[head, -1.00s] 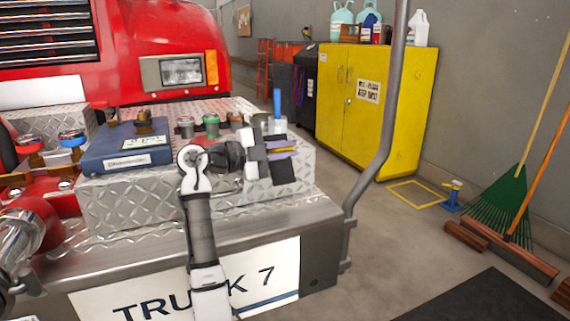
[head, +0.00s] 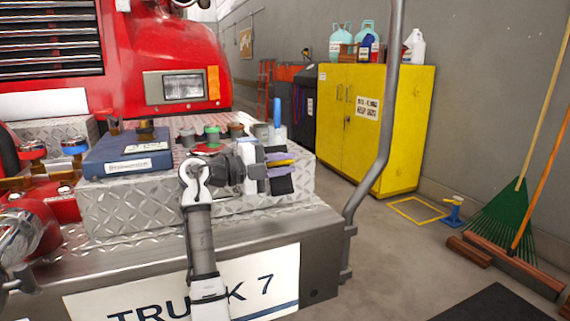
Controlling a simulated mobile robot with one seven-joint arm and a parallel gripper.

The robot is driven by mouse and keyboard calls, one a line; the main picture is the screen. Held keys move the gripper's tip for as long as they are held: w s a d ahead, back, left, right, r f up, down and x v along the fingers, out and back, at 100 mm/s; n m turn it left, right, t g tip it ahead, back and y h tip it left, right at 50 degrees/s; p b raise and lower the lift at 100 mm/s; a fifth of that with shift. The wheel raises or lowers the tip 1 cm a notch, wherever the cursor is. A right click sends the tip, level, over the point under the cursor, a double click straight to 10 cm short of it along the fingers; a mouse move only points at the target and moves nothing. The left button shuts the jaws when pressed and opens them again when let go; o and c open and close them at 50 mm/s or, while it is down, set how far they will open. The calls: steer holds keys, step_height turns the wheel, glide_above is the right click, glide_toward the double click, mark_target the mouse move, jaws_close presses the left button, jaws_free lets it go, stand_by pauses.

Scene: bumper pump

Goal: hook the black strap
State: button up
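My gripper (head: 272,168) is at the right end of the diamond-plate box on the truck's bumper (head: 200,250). It has a white palm and dark fingers pointing right. Thin purple and orange-yellow pieces show between or just behind the fingers. I cannot tell whether they are gripped. A flat black piece (head: 281,186) hangs at the lower side of the gripper; it may be a finger or part of the black strap. No separate black strap or hook can be made out clearly. My forearm and wrist hide part of the box's front.
A blue book-like box (head: 128,158) and several capped fittings (head: 211,136) sit on the diamond plate. A blue upright rod (head: 277,112) stands close behind my gripper. A grey pole (head: 385,110) rises at the right.

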steer(key=shift+o, duration=1)
steer(key=shift+s+a, duration=0.1)
steer(key=v, duration=1.3)
steer(key=shift+a+p, duration=0.3)
